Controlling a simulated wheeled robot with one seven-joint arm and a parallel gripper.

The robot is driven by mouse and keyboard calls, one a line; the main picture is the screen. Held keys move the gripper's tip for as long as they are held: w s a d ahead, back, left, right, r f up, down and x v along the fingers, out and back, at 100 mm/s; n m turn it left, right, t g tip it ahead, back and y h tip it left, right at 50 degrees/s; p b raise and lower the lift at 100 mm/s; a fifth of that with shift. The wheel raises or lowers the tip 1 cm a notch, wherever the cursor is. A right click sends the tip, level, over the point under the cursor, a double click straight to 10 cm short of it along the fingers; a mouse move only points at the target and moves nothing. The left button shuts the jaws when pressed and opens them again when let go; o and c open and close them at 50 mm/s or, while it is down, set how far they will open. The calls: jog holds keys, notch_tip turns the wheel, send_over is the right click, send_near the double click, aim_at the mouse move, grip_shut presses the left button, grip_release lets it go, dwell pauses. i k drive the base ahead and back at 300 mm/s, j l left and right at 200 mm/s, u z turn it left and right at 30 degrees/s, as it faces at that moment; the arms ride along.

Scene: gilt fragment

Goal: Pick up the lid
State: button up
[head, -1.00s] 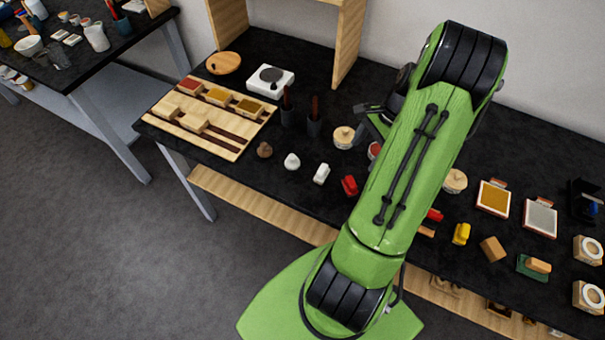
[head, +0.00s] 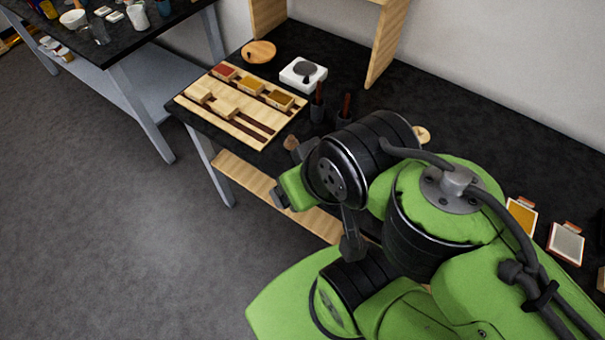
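A round wooden disc with a small dark knob (head: 259,52), which looks like a lid, lies flat at the back left of the black table. A pale round wooden top (head: 422,135) shows only partly behind my arm; I cannot tell whether it is a loose lid or sits on a pot. My gripper (head: 281,198) seems to be the dark grey part at the left end of my folded arm, over the table's front edge. It is apart from the disc. Its fingers cannot be made out, and nothing is seen in it.
A wooden tray (head: 207,113) with several small boxes lies at the left. A white burner (head: 303,74) and two dark cups with brushes stand beyond it. A wooden shelf upright (head: 387,48) rises at the back. My arm hides the middle of the table.

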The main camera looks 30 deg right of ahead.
aim_at(424, 135)
jog(key=z, duration=1.95)
